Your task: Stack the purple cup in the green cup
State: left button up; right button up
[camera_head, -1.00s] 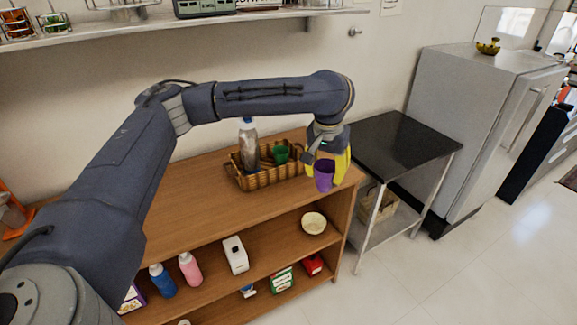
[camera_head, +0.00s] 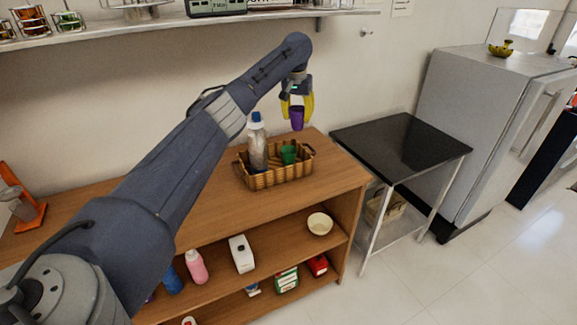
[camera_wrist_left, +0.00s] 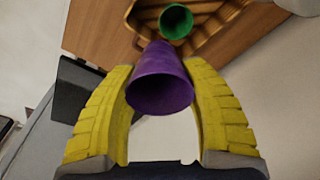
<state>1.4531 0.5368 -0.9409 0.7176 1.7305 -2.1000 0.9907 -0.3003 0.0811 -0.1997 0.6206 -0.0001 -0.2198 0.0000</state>
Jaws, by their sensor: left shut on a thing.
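The purple cup (camera_head: 297,118) is held upright in my left gripper (camera_head: 298,108), in the air above the right part of the basket in the head view. The gripper's yellow fingers are shut on it. In the left wrist view the purple cup (camera_wrist_left: 160,82) sits between the two fingers. The green cup (camera_head: 289,154) stands in the wicker basket (camera_head: 270,181), below the held cup. It also shows in the left wrist view (camera_wrist_left: 176,21), just beyond the purple cup, its open mouth visible. The two cups are apart. My right gripper is not in view.
A bottle (camera_head: 257,145) with a blue cap stands in the basket, left of the green cup. The wooden shelf top (camera_head: 205,222) is clear around the basket. A black-topped table (camera_head: 400,143) stands at right. A wall shelf (camera_head: 130,28) runs above.

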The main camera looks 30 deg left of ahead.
pick_arm(q)
jog(key=a+f, duration=0.3)
send_near(289, 146)
jog(key=f, duration=0.2)
jog(key=shift+s+d+f, duration=0.1)
jog(key=shift+d+f, duration=0.05)
jog(key=shift+f, duration=0.65)
jog(key=shift+s+d+f, duration=0.15)
jog(key=shift+f, duration=0.65)
jog(key=shift+s+d+f, duration=0.1)
jog(key=shift+d+f, duration=0.1)
jog(key=shift+f, duration=0.6)
jog(key=shift+f, duration=0.6)
jog(key=o, duration=1.1)
jog(key=shift+o, duration=0.2)
